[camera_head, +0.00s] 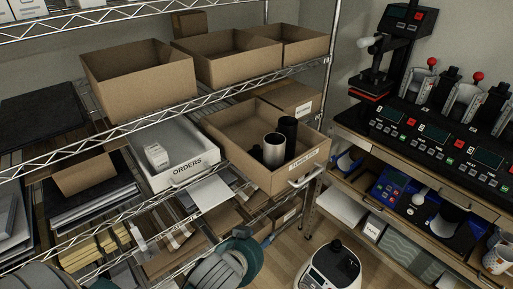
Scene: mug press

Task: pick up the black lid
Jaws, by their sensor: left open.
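An open cardboard bin (223,151) with a front handle sits on the middle shelf, pulled out toward me. In it stand a silver tumbler (273,150) and a taller black tumbler (288,129). A small black thing (257,153) lies just left of the silver tumbler, partly hidden by it; it may be the black lid, but it is too small to be sure. My left gripper (160,238) is low at the left, below the bins, hard to make out against the lower shelf; it is open and apart from the bin. My right gripper is not in view.
A white ORDERS bin (192,180) stands left of the cardboard bin. Cardboard boxes (125,84) stand on the shelf above, and wire shelf edges run across the view. A black press (391,52) and its control panels stand on the right bench. Wooden floor shows between.

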